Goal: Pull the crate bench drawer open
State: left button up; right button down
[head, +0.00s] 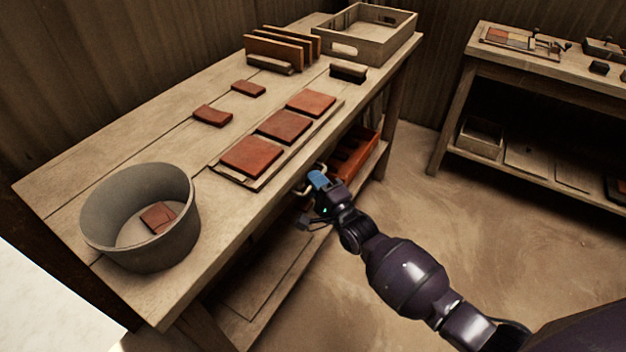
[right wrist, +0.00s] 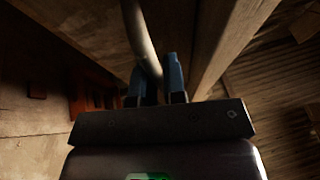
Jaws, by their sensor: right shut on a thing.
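The crate bench (head: 190,150) is the long wooden bench on the left, with a wooden crate (head: 345,45) at its far end. My right gripper (head: 317,180) is at the bench's front edge, its blue fingers shut on the pale drawer handle (head: 303,190). In the right wrist view, the handle (right wrist: 140,35) is a pale curved bar running down between the two blue fingers (right wrist: 157,85). The drawer front is mostly hidden below the bench top, and I cannot tell how far it stands out. My left gripper is not in view.
Red tiles lie on a board (head: 228,176) near the bench's front edge. A round grey tub (head: 95,222) stands at the near end. An orange box (head: 365,145) sits under the bench. A second bench (head: 560,75) stands right, with open floor (head: 420,190) between.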

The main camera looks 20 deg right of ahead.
pick_arm(q)
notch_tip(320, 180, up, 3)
jog(key=p, duration=0.3)
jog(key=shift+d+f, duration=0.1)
pick_arm(e)
jog(key=s+d, duration=1.5)
jog(key=s, duration=0.4)
jog(key=shift+s+d, duration=0.15)
jog(key=shift+s, duration=0.25)
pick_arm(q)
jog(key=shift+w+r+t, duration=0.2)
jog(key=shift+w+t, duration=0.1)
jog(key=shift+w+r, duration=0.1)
pick_arm(e)
jog(key=c, duration=1.2)
grip_release()
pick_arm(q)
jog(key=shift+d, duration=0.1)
pick_arm(e)
jog(key=v, duration=1)
jog(key=shift+s+d+f, duration=0.1)
jog(key=shift+s+d, duration=0.05)
jog(key=shift+s, duration=0.2)
